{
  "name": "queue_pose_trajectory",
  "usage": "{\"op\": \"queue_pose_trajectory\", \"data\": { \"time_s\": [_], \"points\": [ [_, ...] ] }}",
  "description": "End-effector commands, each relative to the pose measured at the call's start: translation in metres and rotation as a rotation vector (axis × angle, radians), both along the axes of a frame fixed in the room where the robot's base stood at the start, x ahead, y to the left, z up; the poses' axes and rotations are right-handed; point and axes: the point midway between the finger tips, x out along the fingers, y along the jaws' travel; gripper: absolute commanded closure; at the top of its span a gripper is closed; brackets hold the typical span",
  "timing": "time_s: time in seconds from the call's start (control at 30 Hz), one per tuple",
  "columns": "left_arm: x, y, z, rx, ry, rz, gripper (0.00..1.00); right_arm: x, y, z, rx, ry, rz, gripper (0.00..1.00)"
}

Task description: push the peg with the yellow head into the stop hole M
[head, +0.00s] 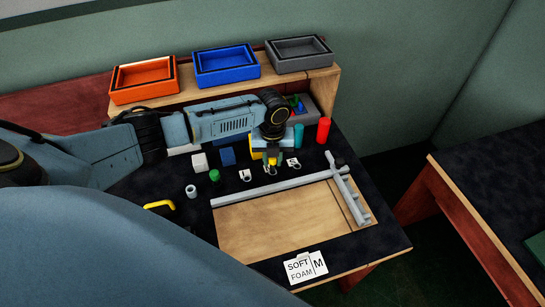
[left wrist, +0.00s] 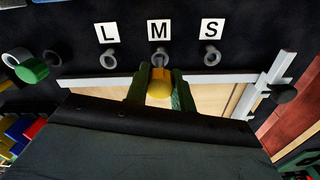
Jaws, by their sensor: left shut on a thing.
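My left gripper (head: 271,163) is over the row of stop holes on the dark table, and in the left wrist view its green fingers (left wrist: 160,88) are shut on the peg with the yellow head (left wrist: 159,86). The yellow head faces the wrist camera. The grey ring of stop hole M (left wrist: 159,57) shows just beyond the peg, below its M card (left wrist: 159,29). The peg's lower end is hidden, so I cannot tell whether it is in the hole. My right gripper is not in view.
Rings L (left wrist: 109,58) and S (left wrist: 211,57) flank M. A grey bar (head: 268,189) edges the wooden panel (head: 280,222) in front. A green cylinder (head: 214,175), a grey ring (head: 191,191) and a red cylinder (head: 323,130) stand nearby. Three trays stand on the back shelf.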

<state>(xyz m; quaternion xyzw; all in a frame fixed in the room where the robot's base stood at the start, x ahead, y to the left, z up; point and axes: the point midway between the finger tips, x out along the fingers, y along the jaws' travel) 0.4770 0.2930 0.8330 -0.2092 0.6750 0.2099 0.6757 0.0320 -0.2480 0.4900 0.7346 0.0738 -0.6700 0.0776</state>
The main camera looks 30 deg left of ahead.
Motion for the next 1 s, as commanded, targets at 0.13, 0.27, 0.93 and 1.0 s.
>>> {"op": "queue_pose_trajectory", "data": {
  "time_s": [0.13, 0.27, 0.93, 1.0],
  "points": [
    [0.0, 0.0, -0.005, 0.0, 0.0, -0.001, 0.98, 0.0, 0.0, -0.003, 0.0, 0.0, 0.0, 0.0],
    [0.0, 0.0, -0.008, -0.001, -0.001, -0.001, 0.98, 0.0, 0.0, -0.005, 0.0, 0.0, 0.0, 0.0],
    [0.0, 0.0, -0.024, 0.0, 0.0, 0.0, 0.75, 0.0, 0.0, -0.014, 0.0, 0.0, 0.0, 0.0],
    [0.0, 0.0, -0.023, 0.0, 0.0, 0.0, 0.66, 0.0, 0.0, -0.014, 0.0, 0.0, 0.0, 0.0]
  ]
}}
